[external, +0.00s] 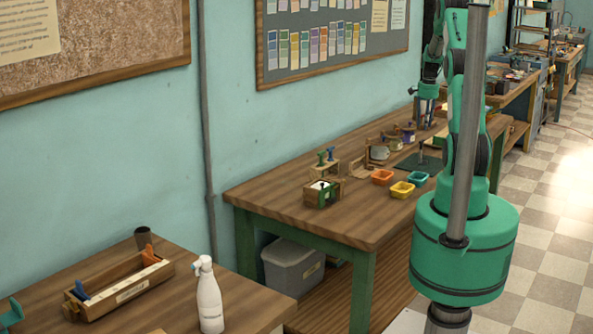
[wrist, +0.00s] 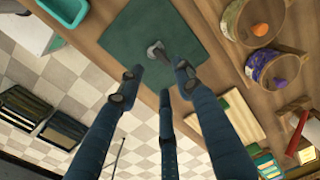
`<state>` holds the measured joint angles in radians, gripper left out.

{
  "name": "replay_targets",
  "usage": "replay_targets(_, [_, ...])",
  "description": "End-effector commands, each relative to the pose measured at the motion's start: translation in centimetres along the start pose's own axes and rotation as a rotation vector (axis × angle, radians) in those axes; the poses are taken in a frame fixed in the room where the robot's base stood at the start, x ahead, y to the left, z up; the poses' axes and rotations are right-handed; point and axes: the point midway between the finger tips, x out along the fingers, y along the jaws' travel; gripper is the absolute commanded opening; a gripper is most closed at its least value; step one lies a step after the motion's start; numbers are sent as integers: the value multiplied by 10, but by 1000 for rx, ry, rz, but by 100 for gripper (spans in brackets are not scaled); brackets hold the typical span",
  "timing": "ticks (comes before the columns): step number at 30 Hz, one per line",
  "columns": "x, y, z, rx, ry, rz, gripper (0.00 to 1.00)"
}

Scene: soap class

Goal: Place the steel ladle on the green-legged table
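The green-legged table (external: 290,208) stands along the wall, with a dark green mat (external: 414,164) on its top. A small grey metal object, which looks like the steel ladle (external: 421,157), is on the mat and appears upright. In the wrist view the ladle (wrist: 157,50) shows nearly end-on and small, so its full shape is hard to tell. My gripper (external: 427,119) points down above the mat. In the wrist view my gripper (wrist: 158,84) has its fingers spread and nothing between them; the metal object appears beyond the fingertips.
Bare tabletop lies near the front left corner.

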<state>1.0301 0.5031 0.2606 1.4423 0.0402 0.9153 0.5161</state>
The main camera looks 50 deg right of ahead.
Motion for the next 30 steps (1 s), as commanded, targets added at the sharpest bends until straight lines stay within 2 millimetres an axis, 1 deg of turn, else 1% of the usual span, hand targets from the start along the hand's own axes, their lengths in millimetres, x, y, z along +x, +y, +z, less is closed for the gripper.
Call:
replay_targets(3, [-8,0,0,0,0,0,35])
replay_targets(6, [-10,0,0,0,0,0,35])
replay_targets(30, [-11,0,1,-1,0,0,35])
